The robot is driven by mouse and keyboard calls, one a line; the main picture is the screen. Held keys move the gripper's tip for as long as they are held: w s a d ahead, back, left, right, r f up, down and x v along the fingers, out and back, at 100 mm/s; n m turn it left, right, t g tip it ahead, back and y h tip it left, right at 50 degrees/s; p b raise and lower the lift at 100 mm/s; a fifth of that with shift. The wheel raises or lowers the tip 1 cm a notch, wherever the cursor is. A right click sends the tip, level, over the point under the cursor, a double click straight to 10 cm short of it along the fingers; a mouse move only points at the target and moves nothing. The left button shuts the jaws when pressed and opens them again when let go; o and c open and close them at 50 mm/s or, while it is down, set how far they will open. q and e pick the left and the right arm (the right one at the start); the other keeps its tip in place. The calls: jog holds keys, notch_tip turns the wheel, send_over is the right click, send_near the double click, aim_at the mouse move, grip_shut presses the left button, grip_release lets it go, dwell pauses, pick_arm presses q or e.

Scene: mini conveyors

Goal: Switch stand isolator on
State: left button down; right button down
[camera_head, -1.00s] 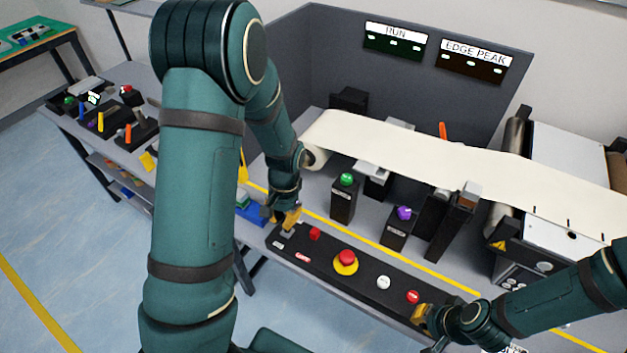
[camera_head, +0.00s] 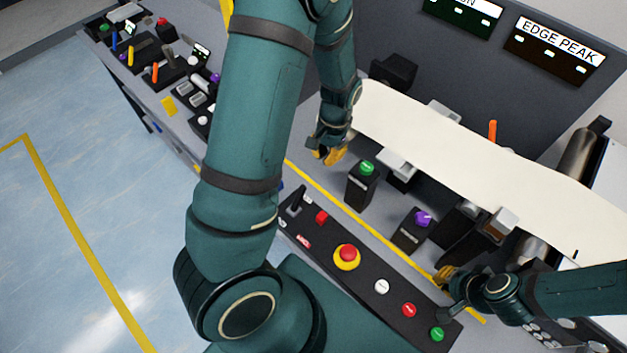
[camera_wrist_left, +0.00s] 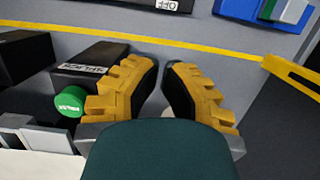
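The black control panel (camera_head: 320,258) lies along the front of the bench. An OFF label (camera_wrist_left: 173,5) shows at the top of the left wrist view. My left gripper (camera_head: 331,155) is beyond the panel, apart from the lever, its yellow fingers parted and empty in the wrist view (camera_wrist_left: 163,85). My right gripper (camera_head: 444,276) is near the panel's right end; its opening is unclear.
A green-topped box (camera_head: 362,187) stands just right of my left gripper, with a purple-knobbed box (camera_head: 413,231) further right. A white belt (camera_head: 460,150) runs behind them. The panel also has a red mushroom button (camera_head: 347,254). A side table with several controls stands left.

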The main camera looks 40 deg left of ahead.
aim_at(298, 199)
pick_arm(q)
jog(key=f, duration=0.3)
jog(key=s+f, duration=0.1)
jog(key=f, duration=0.3)
jog(key=s+f, duration=0.1)
jog(key=f, duration=0.2)
jog(key=shift+a+f+b, duration=0.1)
jog(key=shift+f+b, duration=0.1)
jog(key=shift+b, duration=0.15)
pick_arm(e)
jog(key=shift+w+f, duration=0.1)
jog(key=shift+f, duration=0.35)
pick_arm(q)
jog(key=s+r, duration=0.1)
jog(key=s+r+p, duration=0.1)
jog(key=s, duration=0.1)
jog(key=shift+a+r, duration=0.15)
jog(key=shift+r, duration=0.1)
pick_arm(e)
jog(key=shift+r, duration=0.55)
